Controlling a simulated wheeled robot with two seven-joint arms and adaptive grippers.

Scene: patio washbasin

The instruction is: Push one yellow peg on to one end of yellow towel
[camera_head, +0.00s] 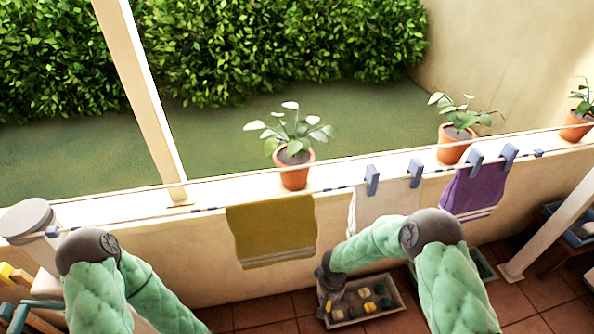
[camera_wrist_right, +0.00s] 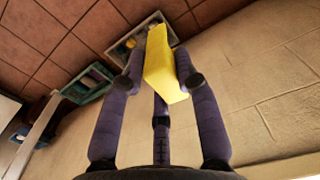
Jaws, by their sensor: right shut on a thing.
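The yellow towel (camera_head: 272,228), mustard-coloured with pale stripes near its hem, hangs over the clothesline left of centre, with no peg visible on it. My right gripper (camera_head: 329,284) is low, below and to the right of the towel, over the left side of the peg tray (camera_head: 399,297). In the right wrist view my right gripper (camera_wrist_right: 160,82) is shut on a yellow peg (camera_wrist_right: 163,68), which stands lengthwise between the fingers. The tray holds several small yellow and grey pieces. My left arm is at the lower left; its gripper is not visible.
A white towel (camera_head: 382,208) and a purple towel (camera_head: 472,190) hang to the right, with blue pegs (camera_head: 415,174) on the line. Potted plants (camera_head: 294,176) stand on the wall ledge behind the line. A white post (camera_head: 150,105) rises left of the yellow towel.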

